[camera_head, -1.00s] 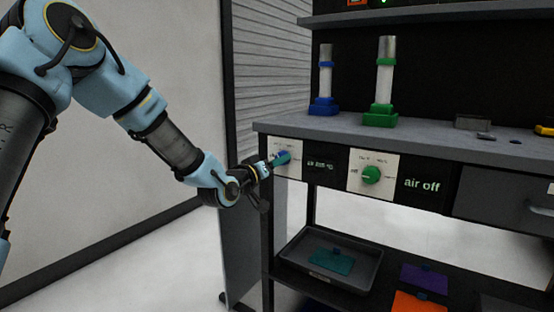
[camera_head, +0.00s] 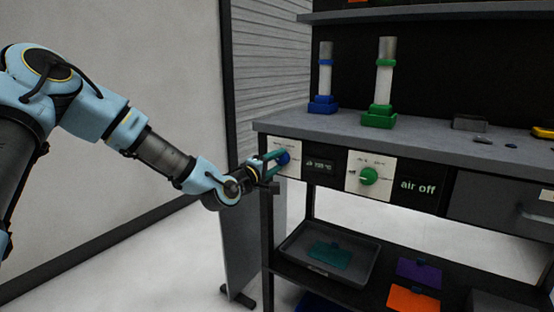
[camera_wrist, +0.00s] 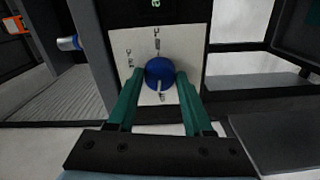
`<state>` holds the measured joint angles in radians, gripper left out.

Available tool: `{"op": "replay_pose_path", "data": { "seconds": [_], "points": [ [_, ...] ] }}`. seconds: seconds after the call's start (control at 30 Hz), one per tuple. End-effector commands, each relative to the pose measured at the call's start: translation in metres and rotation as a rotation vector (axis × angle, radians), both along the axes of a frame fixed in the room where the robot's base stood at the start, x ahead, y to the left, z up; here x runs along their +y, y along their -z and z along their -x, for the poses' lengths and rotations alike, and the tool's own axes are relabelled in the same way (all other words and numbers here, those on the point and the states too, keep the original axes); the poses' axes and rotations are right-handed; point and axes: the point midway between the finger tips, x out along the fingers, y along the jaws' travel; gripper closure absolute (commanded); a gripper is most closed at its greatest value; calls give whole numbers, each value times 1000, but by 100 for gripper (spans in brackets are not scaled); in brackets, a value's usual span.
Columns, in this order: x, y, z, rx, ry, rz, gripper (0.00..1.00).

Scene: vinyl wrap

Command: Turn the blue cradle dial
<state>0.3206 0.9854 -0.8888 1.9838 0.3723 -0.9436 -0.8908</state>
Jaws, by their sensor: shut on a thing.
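The blue dial (camera_head: 283,158) sits on a white marked panel (camera_head: 294,172) at the left end of the bench front. In the wrist view the dial (camera_wrist: 159,72) is between my two green fingers, with a pale pointer mark toward the bottom of the picture. My gripper (camera_head: 280,161) is shut on the dial, one finger on each side. The blue cradle (camera_head: 322,106) stands above on the bench top, holding a grey cylinder upright.
A green dial (camera_head: 369,176) is on the panel to the right, beside a sign reading "air off" (camera_head: 418,187). A green cradle (camera_head: 379,118) stands on the bench top (camera_head: 425,134). A shelf below holds a dark tray (camera_head: 345,285) and coloured pieces.

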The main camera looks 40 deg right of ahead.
Motion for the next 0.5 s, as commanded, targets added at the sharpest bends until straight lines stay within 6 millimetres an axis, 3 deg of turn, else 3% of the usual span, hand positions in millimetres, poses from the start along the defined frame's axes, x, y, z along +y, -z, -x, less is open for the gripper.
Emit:
{"op": "replay_pose_path", "data": {
  "seconds": [0.5],
  "points": [
    [0, 0, 0, 169, 0, 42, 100]
  ]
}}
